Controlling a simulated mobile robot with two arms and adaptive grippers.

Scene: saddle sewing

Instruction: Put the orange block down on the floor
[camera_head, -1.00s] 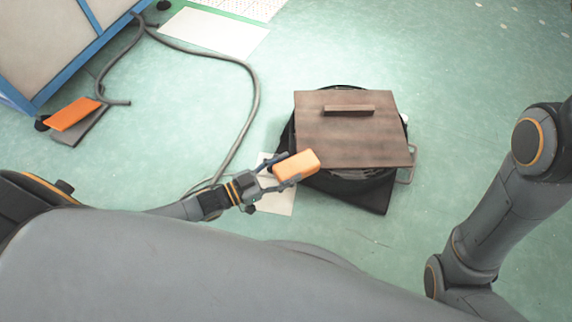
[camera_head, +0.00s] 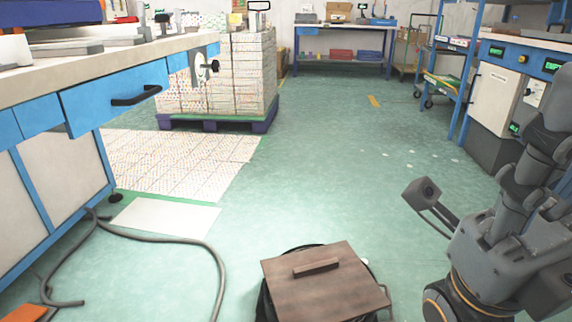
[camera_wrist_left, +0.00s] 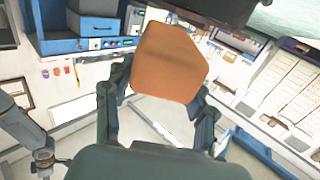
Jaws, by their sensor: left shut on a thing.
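In the left wrist view, my left gripper (camera_wrist_left: 163,88) is shut on the orange block (camera_wrist_left: 170,58). The block sits between the fingertips. The floor below the block cannot be made out clearly there. The green floor (camera_head: 330,160) is open in the middle of the head view.
A dark bin with a brown wooden lid (camera_head: 325,285) stands at the bottom centre. A grey hose (camera_head: 215,265) lies at its left. An orange slab (camera_head: 28,312) is at the lower left corner. A blue workbench (camera_head: 105,95) and a loaded pallet (camera_head: 215,122) stand beyond.

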